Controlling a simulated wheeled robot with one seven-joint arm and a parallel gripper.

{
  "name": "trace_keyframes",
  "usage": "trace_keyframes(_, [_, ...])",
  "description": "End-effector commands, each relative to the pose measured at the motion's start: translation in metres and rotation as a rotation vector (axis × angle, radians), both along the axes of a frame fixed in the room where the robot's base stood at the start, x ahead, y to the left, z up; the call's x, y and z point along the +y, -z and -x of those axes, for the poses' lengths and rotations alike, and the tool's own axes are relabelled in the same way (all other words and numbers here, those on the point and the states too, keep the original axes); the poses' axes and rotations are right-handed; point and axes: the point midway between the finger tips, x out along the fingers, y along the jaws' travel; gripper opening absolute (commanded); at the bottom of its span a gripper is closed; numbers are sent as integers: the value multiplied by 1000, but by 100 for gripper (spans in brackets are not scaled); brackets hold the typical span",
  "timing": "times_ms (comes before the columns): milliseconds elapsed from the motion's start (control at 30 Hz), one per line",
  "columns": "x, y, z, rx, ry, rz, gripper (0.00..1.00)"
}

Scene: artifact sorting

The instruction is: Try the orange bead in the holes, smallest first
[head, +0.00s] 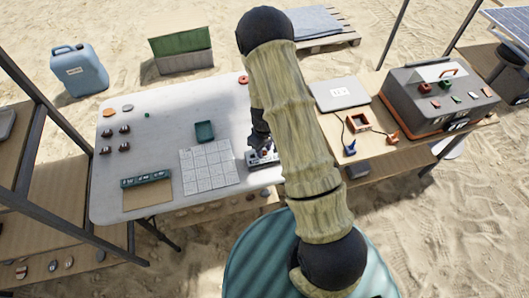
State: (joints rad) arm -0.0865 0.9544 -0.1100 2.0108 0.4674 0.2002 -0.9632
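My gripper (264,152) points down at the right side of the white table, low over a small grey block (254,163). The arm and gripper cover part of the block, and any holes in it are too small to make out. I cannot tell whether the fingers are open or shut, or whether they hold anything. I cannot pick out the orange bead for certain. A flat orange round piece (109,112) lies at the table's far left, and a tiny green bead (147,115) lies to its right.
The white table (178,122) also bears a gridded sheet (208,166), a teal tray (205,131), a teal-labelled board (147,194), several dark pieces and a red ring (243,80). A wooden table on the right holds a laptop (339,92), an orange frame (358,122) and a grey case (425,105).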

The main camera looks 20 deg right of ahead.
Motion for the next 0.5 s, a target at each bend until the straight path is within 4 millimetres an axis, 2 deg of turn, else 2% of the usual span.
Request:
trace_keyframes(133, [-1, 0, 0, 0, 2, 0, 31])
trace_keyframes(267, [-1, 0, 0, 0, 3, 0, 8])
trace_keyframes(500, [-2, -1, 0, 0, 4, 0, 5])
